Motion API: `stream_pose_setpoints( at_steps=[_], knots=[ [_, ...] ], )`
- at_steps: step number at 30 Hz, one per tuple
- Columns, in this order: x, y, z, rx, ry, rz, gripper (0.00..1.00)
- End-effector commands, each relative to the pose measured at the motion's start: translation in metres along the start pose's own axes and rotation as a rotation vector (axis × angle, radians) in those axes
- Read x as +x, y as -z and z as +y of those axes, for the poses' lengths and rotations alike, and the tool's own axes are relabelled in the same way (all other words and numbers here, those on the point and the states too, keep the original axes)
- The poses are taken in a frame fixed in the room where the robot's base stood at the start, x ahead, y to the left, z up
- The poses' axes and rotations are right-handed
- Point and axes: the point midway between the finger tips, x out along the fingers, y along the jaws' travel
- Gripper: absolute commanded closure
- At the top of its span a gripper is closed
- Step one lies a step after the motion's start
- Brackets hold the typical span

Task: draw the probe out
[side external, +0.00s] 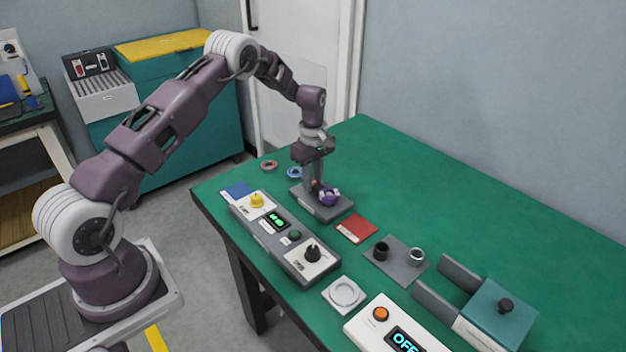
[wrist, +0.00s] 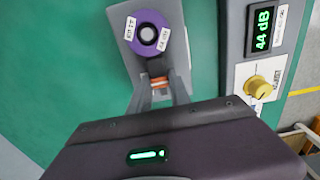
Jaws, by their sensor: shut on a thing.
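My gripper (side external: 314,180) points down over a grey stand (side external: 322,211) on the green table. In the wrist view its two fingers (wrist: 159,88) are shut on a small orange-banded piece, which I take to be the probe (wrist: 158,81). A purple round housing (wrist: 148,33) with a dark centre and white labels sits on the stand, just beyond the fingertips. It also shows in the side view (side external: 331,197), to the right of the fingers. The fingers hide most of the probe, and I cannot tell how deep it sits in the housing.
A grey control box (side external: 271,230) with a yellow knob (side external: 257,200) stands close beside the stand; its display (wrist: 262,30) reads 44 dB. A red pad (side external: 357,228), a grey plate with two cups (side external: 397,268) and a teal block (side external: 498,312) lie to the right.

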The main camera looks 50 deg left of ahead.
Motion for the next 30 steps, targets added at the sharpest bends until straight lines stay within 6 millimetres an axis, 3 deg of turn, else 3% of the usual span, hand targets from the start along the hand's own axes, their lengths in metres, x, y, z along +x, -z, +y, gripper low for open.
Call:
stream_pose_setpoints(
  at_steps=[22,30],
  knots=[
    [-0.001,0.001,0.0,0.0,-0.001,0.0,1.0],
    [-0.001,0.027,0.001,-0.001,-0.002,0.001,1.0]
  ],
)
